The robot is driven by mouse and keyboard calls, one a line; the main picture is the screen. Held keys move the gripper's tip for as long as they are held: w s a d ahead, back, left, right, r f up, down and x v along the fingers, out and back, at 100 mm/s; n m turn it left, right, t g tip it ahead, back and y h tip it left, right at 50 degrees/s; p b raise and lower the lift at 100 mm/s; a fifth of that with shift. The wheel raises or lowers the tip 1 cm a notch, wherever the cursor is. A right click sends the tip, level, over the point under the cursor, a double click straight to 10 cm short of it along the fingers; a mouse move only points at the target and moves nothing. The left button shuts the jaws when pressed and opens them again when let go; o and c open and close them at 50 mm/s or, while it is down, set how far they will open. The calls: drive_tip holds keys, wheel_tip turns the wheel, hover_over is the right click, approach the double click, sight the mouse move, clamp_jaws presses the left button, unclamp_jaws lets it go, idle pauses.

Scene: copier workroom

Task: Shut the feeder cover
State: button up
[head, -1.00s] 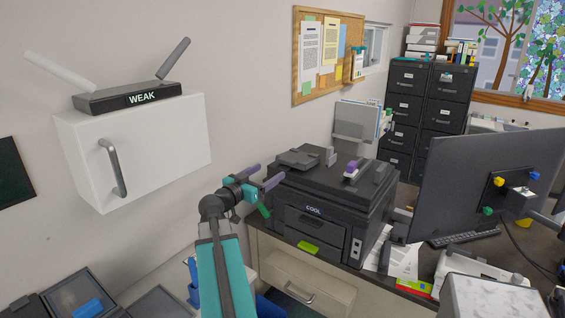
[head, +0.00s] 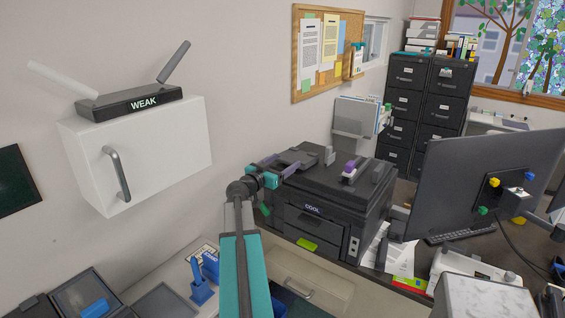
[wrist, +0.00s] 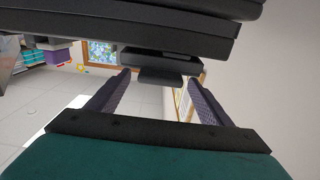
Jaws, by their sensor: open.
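The black printer (head: 330,215) marked COOL stands on the counter in the head view. A dark flap-like part (head: 303,156), which may be the feeder cover, is at the left of its top. How far it stands open I cannot tell. My gripper (head: 281,164) is at the printer's upper left edge, with its purple fingers apart and pointing at that part. In the wrist view my gripper (wrist: 160,78) is open, and a dark tab-like part (wrist: 165,70) of the machine shows between and beyond the fingertips. Contact with it is not clear.
A purple and white object (head: 350,169) lies on the printer's top. A large monitor (head: 480,185) stands to the right. A white wall cabinet (head: 140,155) with a dark WEAK box (head: 130,102) is at the left. Blue holders (head: 203,280) stand low in front.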

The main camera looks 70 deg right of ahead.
drive_tip(key=c, duration=1.5)
drive_tip(key=shift+f, duration=0.1)
drive_tip(key=shift+s+d+f+b, duration=0.1)
drive_tip(key=shift+s+f+b, duration=0.05)
drive_tip(key=shift+b, duration=0.7)
